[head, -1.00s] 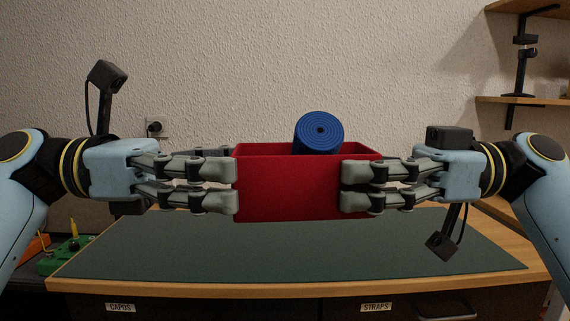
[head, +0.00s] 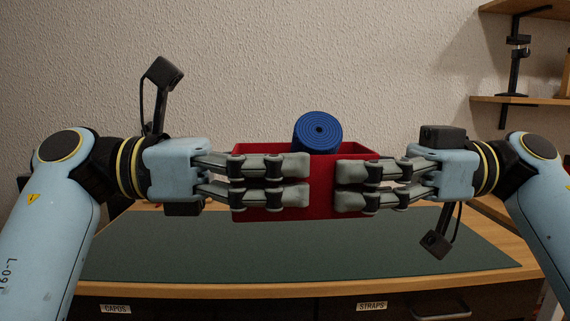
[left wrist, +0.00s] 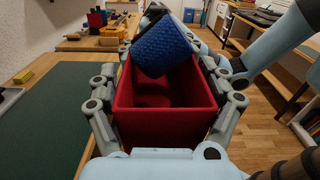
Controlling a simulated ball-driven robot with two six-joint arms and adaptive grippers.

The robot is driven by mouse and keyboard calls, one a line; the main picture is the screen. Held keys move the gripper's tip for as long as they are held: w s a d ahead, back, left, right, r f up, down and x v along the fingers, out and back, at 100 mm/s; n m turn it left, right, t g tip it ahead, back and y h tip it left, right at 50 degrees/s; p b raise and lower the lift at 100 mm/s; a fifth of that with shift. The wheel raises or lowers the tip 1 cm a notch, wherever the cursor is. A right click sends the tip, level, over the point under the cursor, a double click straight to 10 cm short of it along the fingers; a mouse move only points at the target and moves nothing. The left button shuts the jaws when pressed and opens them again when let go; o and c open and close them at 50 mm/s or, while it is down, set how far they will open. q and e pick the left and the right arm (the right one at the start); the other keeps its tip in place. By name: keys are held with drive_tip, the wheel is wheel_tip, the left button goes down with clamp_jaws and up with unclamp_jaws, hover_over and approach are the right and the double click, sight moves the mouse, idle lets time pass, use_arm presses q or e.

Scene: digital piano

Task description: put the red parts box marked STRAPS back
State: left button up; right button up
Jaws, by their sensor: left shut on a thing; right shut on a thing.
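The red parts box (head: 322,200) is held in the air above the workbench, level, between my two grippers. A blue rolled strap (head: 318,131) stands up out of its open top, and in the left wrist view the blue roll (left wrist: 166,48) lies at the box's far end. My left gripper (head: 302,181) is shut on the box, its fingers along both long sides in the left wrist view. My right gripper (head: 345,185) is shut on the box's right part. No mark on the box is visible. A STRAPS label (head: 372,306) is on the bench front.
The workbench has a green mat (head: 290,250), clear below the box. A CAPOS label (head: 116,309) is at the front left and a drawer handle (head: 440,312) at the right. Wall shelves (head: 520,100) stand at the right. Another bench (left wrist: 95,42) shows in the left wrist view.

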use_arm(q)
drive_tip(key=shift+w, duration=0.15)
drive_tip(key=c, duration=0.7)
use_arm(e)
drive_tip(key=shift+s+a+r, duration=0.1)
drive_tip(key=shift+s, duration=0.1)
drive_tip(key=o, duration=1.2)
use_arm(q)
drive_tip(key=shift+c, duration=0.2)
use_arm(e)
drive_tip(key=shift+o, duration=0.4)
drive_tip(key=shift+w, duration=0.1)
